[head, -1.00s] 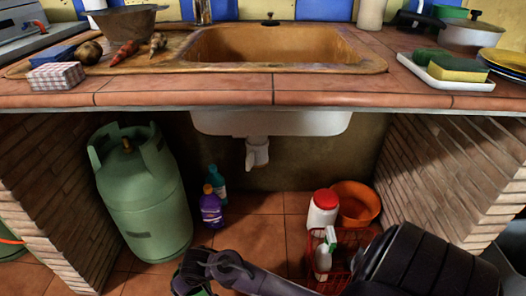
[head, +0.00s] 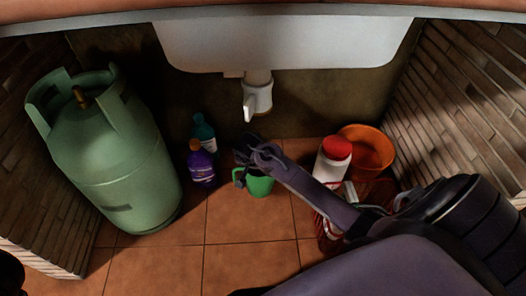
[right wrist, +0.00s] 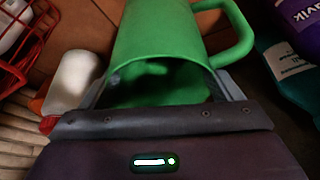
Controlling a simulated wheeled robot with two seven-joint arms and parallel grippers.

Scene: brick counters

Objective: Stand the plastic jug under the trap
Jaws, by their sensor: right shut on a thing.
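The green plastic jug (head: 259,185) is in the middle of the space under the sink, upright or nearly so, its handle to the left in the head view. The white trap (head: 257,95) hangs from the sink above and behind it. My right gripper (head: 256,160) reaches in from the right and is shut on the jug's upper part. In the right wrist view the jug (right wrist: 165,40) sits between the fingers, its handle at the upper right. I cannot tell whether its base touches the floor.
A green gas cylinder (head: 112,160) stands left. A purple bottle (head: 201,165) and a teal bottle (head: 204,130) stand left of the jug. A red-lidded white tub (head: 333,165), an orange bowl (head: 367,150) and a red basket (head: 327,236) are right. The front floor is clear.

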